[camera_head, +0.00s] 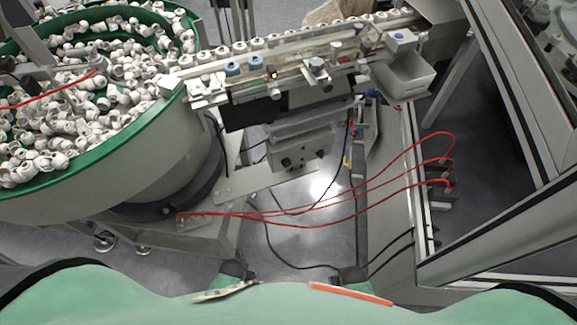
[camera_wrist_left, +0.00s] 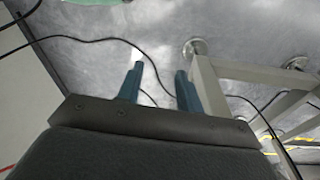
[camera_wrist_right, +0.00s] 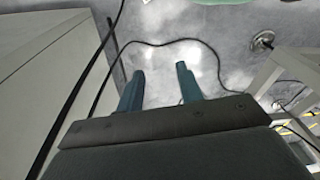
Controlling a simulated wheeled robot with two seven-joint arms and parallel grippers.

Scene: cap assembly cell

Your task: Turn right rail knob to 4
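In the head view, a grey box (camera_head: 296,153) under the feeding rail (camera_head: 300,62) carries two small dark knobs side by side. The right knob (camera_head: 319,153) is on the picture's right and the left knob (camera_head: 286,162) is beside it. Their dial numbers and pointer settings are too small to read. My left gripper (camera_wrist_left: 160,70) is open and empty, its two blue fingers apart over the floor. My right gripper (camera_wrist_right: 160,70) is also open and empty over the floor. Both are low at the bottom of the head view, well away from the knobs.
A green-rimmed bowl (camera_head: 110,127) full of white caps stands at left. Two blue round parts sit on the rail. Red hoses (camera_head: 330,215) and black cables cross the space before the box. A grey-framed cabinet (camera_head: 470,240) stands at right. Floor between is open.

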